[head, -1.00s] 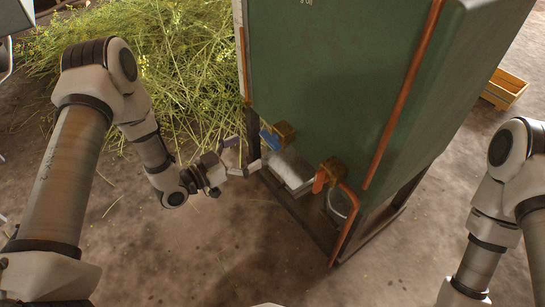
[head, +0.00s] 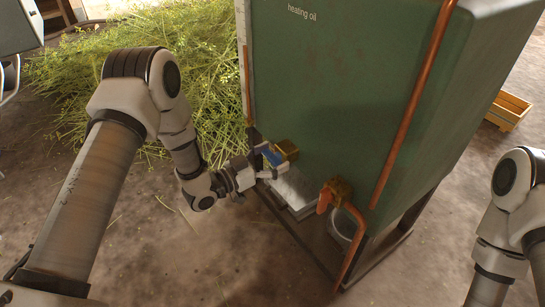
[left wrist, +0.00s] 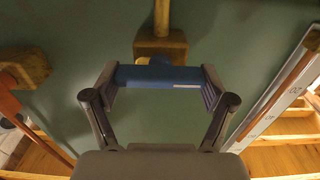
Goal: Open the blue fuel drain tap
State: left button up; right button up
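The blue fuel drain tap (head: 271,156) has a blue lever on a brass body, low on the left edge of the green tank. In the left wrist view the blue lever (left wrist: 160,77) lies crosswise in front of the brass block (left wrist: 160,46). My left gripper (head: 261,159) is open wide, with one finger at each end of the lever. It also shows in the left wrist view (left wrist: 159,88). I cannot tell whether the pads touch the lever. My right arm (head: 505,220) is at the right edge; its gripper is out of view.
The green tank (head: 330,90), labelled "heating oil", stands on a dark frame. An orange-handled tap (head: 330,194) with a copper pipe (head: 352,240) is to the right. A pale tray (head: 295,190) and a bucket (head: 343,225) sit below. Cut herbs (head: 200,70) lie behind; the front floor is clear.

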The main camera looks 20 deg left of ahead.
dwell(0.3)
pick_arm(q)
jog(key=m+p, duration=0.1)
jog(key=m, duration=0.1)
jog(key=m+p, duration=0.1)
jog(key=shift+s+d+r+m+p, duration=0.1)
jog(key=shift+r+m+p, duration=0.05)
jog(key=shift+m+p, duration=0.2)
jog(key=m+p, duration=0.3)
jog(key=m, duration=0.2)
jog(key=shift+d+m, duration=0.1)
jog(key=shift+m, duration=0.15)
jog(key=m+p, duration=0.1)
jog(key=m, duration=0.1)
jog(key=m+p, duration=0.2)
jog(key=m, duration=0.1)
jog(key=shift+s+d+f, duration=0.1)
jog(key=shift+s+f, duration=0.05)
jog(key=shift+f, duration=0.05)
jog(key=shift+f+m+p, duration=0.15)
jog(key=shift+m+p, duration=0.4)
jog(key=shift+m, duration=0.5)
jog(key=shift+f+m+p, duration=0.1)
jog(key=shift+m+p, duration=0.4)
jog(key=shift+m, duration=0.55)
jog(key=o, duration=1)
